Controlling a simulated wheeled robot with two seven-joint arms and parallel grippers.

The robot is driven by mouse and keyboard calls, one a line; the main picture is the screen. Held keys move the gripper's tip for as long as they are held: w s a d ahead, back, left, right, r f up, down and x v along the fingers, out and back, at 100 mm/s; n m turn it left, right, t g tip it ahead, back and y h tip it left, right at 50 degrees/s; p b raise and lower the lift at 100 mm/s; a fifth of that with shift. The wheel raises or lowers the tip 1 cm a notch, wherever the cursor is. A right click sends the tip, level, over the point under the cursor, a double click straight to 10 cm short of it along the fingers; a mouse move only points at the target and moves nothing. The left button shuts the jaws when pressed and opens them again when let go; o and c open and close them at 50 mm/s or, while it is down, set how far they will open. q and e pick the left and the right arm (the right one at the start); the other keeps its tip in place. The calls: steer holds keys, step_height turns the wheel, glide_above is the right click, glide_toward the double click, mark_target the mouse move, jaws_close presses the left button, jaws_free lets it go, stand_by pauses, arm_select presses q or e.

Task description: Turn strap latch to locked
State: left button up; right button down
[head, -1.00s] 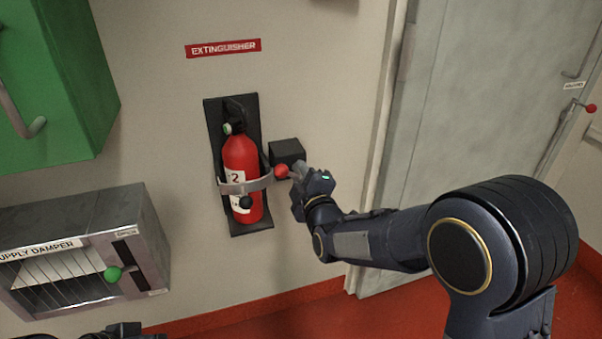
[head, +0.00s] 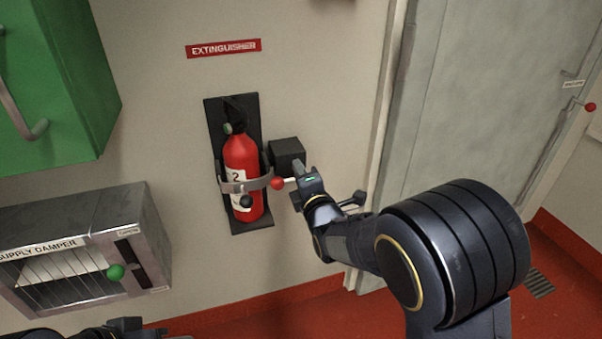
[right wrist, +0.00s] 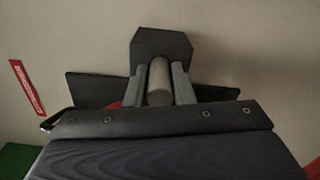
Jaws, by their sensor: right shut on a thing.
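The red fire extinguisher (head: 241,158) stands upright on a dark wall bracket (head: 215,120), with a grey strap (head: 258,184) around its body. To its right, a dark block (head: 287,152) is fixed on the wall. A short pale lever with a red ball (head: 277,183) shows just below the block, its ball beside the strap's right end. My right gripper (head: 298,170) is at the block and hides part of the latch. In the right wrist view its fingers are shut on a grey cylindrical latch handle (right wrist: 159,84) in front of the block (right wrist: 160,50). My left gripper (head: 125,325) shows only partly at the bottom edge.
A supply damper box (head: 155,235) with a green knob (head: 115,272) is at lower left. A green cabinet (head: 60,90) is at upper left. A grey door (head: 480,110) is at right. The wall below the extinguisher is clear.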

stand_by(0.4)
steer(key=c, duration=1.3)
jaws_free()
steer(key=shift+o, duration=0.2)
steer(key=p+v, duration=0.1)
steer(key=v, duration=0.7)
steer(key=shift+w, duration=0.1)
